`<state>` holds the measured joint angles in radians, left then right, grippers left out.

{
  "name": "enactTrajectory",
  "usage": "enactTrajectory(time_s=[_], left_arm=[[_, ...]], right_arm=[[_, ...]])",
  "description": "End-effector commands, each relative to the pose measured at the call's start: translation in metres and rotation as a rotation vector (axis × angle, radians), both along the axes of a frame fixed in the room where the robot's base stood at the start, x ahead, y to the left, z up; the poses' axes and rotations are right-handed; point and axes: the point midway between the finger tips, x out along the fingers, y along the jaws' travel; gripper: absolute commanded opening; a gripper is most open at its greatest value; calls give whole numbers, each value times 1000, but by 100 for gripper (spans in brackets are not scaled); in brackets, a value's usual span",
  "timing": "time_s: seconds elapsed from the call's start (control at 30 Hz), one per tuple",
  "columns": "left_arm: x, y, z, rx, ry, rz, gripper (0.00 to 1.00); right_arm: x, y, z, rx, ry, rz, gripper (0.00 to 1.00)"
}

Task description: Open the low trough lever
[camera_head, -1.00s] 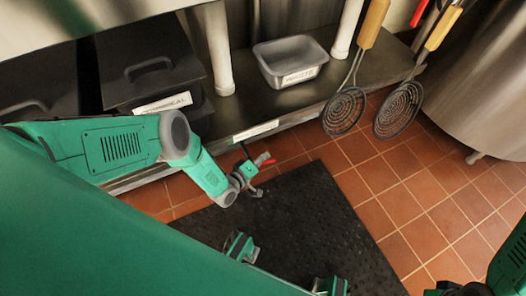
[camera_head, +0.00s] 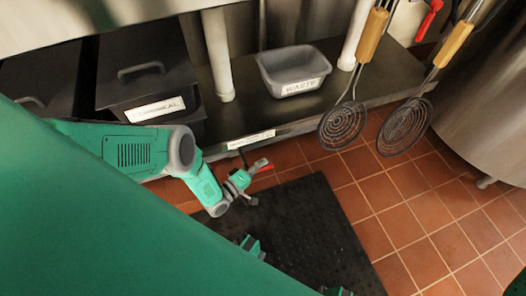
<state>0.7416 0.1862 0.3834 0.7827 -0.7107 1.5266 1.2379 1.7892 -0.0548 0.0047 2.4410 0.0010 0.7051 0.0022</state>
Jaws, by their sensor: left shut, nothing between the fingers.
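A small red-handled lever (camera_head: 262,164) shows just below the front edge of the low steel shelf, by the end of my left arm; I take it as the low trough lever. My left gripper (camera_head: 247,196) is shut and empty, close beside the lever. The gripper is small and partly merges with the lever in the picture, so I cannot tell whether they touch. My right gripper is outside the view.
On the shelf (camera_head: 385,85) are a grey waste bin (camera_head: 292,72) and a dark lidded chemical box (camera_head: 150,75). Two wire skimmers (camera_head: 343,125) hang to the right, near a large steel kettle (camera_head: 490,110). A black mat (camera_head: 310,235) lies on the tiled floor.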

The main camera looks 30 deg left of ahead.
Motion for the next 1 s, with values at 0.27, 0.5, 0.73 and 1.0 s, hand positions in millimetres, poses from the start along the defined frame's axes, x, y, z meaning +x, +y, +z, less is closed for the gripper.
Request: enactTrajectory(time_s=[0.27, 0.5, 0.73, 1.0], left_arm=[[-7, -12, -4, -11, 11, -21, 35], [-10, -7, -3, -9, 10, -17, 35], [-47, 5, -4, -9, 13, -17, 35], [-99, 20, -5, -11, 14, -18, 35]], right_arm=[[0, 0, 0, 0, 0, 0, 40], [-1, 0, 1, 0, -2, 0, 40], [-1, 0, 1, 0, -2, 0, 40], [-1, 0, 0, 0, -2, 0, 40]])
